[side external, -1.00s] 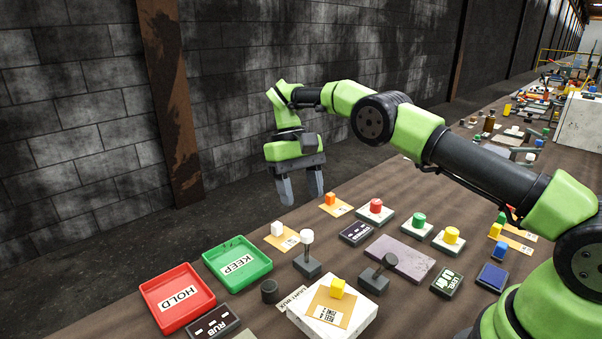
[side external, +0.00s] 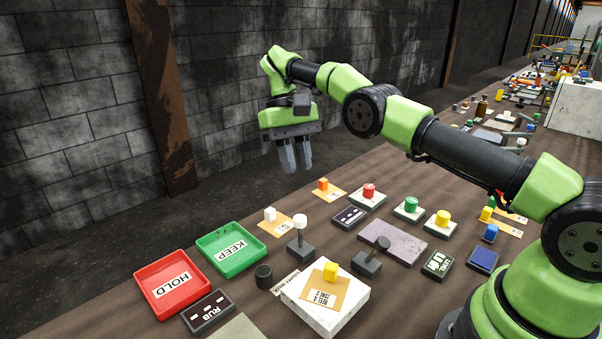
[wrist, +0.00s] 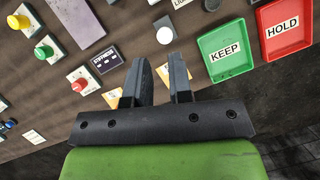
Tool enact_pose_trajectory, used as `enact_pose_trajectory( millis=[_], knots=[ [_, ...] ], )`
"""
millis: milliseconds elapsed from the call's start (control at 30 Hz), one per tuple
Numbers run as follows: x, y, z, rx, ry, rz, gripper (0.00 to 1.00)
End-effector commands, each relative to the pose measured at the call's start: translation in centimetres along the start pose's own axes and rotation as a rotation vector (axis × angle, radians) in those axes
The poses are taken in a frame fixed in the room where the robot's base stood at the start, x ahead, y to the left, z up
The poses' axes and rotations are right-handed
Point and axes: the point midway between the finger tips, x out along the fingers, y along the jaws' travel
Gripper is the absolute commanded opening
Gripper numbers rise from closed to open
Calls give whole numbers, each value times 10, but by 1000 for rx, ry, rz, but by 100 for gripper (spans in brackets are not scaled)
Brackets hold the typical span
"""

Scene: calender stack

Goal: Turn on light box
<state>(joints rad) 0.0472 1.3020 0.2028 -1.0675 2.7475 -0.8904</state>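The light box (side external: 350,300) is a white slab at the front of the bench in the side view. A brown card (side external: 345,287) with a yellow cube (side external: 331,271) lies on its top. A "LIGHT BOX" label (side external: 284,284) lies at its left edge, with a black round knob (side external: 263,275) beside it. The knob also shows at the top edge of the wrist view (wrist: 212,4). Whether the box is lit I cannot tell. My gripper (side external: 296,168) is raised in the air beyond these, fingers pointing down. In the wrist view its fingers (wrist: 158,75) stand apart, empty.
A white-topped lever (side external: 300,225) and a dark lever (side external: 382,243) stand near the box. Red HOLD (side external: 150,303) and green KEEP (side external: 255,262) trays lie left. Room above the bench is clear.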

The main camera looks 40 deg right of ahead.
Motion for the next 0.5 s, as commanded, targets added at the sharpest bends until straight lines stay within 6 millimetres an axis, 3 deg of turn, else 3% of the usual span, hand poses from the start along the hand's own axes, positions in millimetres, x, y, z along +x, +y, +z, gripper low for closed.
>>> enact_pose_trajectory(
  millis=[100,267,500],
  knots=[
    [26,24,-3,193,-157,-89,0],
    [75,62,4,689,-541,-310,0],
    [118,98,17,1527,-1315,-597,0]
  ],
)
